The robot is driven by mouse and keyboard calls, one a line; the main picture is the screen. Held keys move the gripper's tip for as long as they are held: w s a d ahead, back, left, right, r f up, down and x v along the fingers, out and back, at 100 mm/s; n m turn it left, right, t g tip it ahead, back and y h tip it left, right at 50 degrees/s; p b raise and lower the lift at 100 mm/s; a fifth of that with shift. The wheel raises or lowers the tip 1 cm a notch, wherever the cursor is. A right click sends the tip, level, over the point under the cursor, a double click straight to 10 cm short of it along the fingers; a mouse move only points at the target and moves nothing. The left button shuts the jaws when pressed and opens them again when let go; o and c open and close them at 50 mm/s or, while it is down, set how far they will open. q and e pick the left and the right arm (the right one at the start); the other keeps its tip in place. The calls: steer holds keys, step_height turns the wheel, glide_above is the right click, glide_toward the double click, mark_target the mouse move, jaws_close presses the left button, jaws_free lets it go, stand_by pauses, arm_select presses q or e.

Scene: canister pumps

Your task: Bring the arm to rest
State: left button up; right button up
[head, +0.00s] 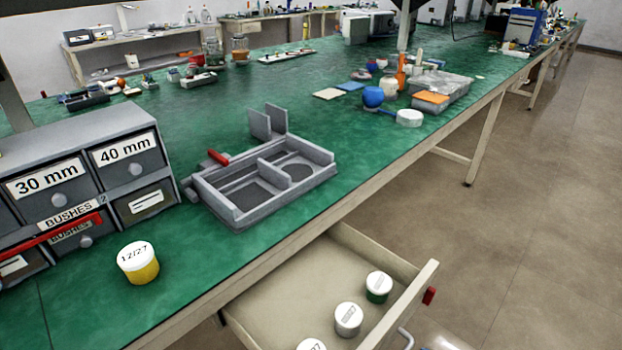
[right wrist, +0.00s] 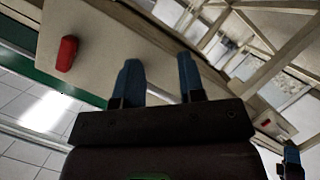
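My right gripper (right wrist: 158,64) shows in the right wrist view with its two blue fingers apart and nothing visible between them. A pale panel with a red block (right wrist: 67,53) lies beyond the fingers, to their left. I cannot make out my right gripper in the head view. In the head view an open drawer (head: 270,312) under the green bench holds a green-banded canister (head: 379,287), a grey-banded canister (head: 348,319) and another white lid (head: 311,344) cut off by the lower edge.
A yellow canister with a white lid (head: 138,262) stands on the green bench (head: 330,120) by the grey drawer cabinet (head: 130,130). A grey divided tray (head: 240,212) sits near the bench edge. The drawer juts into the floor space. Open floor (head: 540,220) lies right.

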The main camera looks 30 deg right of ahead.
steer(key=s+a+r+m+g+h, duration=0.2)
steer(key=s+a+r+m+g, duration=0.25)
steer(key=s+a+m, duration=0.55)
arm_select(q)
step_height(320, 180, up, 10)
steer(key=n+t+p, duration=0.1)
steer(key=p, duration=1.3)
steer(key=shift+s+a+r+n, duration=0.15)
steer(key=shift+a+n, duration=0.15)
steer(key=shift+a, duration=0.1)
arm_select(e)
step_height(320, 180, up, 10)
steer(key=d+t, duration=0.1)
steer(key=d, duration=0.1)
steer(key=shift+s+d+r+h, duration=0.25)
steer(key=shift+s+h, duration=0.05)
steer(key=shift+s, duration=0.15)
steer(key=shift+d+f, duration=0.1)
steer(key=shift+f, duration=0.05)
